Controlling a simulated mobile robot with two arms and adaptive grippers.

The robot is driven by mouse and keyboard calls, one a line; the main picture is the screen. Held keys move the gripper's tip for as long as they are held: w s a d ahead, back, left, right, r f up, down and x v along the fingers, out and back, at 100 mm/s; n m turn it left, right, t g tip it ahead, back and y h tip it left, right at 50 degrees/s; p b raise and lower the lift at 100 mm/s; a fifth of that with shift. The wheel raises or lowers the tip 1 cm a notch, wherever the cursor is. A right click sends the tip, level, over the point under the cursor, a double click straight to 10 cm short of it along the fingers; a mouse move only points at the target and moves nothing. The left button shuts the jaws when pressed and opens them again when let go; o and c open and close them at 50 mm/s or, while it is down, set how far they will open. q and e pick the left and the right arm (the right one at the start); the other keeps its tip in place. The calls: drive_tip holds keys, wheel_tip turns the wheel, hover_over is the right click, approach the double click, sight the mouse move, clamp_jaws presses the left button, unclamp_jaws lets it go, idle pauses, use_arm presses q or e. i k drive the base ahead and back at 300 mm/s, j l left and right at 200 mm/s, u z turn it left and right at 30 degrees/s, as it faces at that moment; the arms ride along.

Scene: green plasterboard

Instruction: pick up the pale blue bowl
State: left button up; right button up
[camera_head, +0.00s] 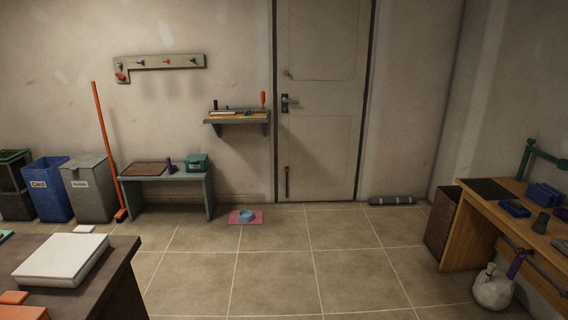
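The pale blue bowl (246,216) is small in the head view. It sits upright on a pink mat (233,221) on the tiled floor, left of the door and just in front of the right end of a low bench. Nothing covers it from this side. Its inside is too small to make out. Neither of my grippers shows in this view.
The tiled floor (275,280) in the middle is clear. A dark table (122,262) stands at the near left and a wooden workbench (470,225) at the right. The low bench (150,184) and an orange-handled broom (103,130) stand behind, left of the bowl.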

sight(244, 215)
drive_tip(key=i+u, duration=0.1)
drive_tip(key=i, duration=0.7)
drive_tip(key=i+l, duration=0.1)
drive_tip(key=i, duration=0.7)
drive_tip(key=i+u, duration=0.15)
drive_tip(key=i, duration=0.65)
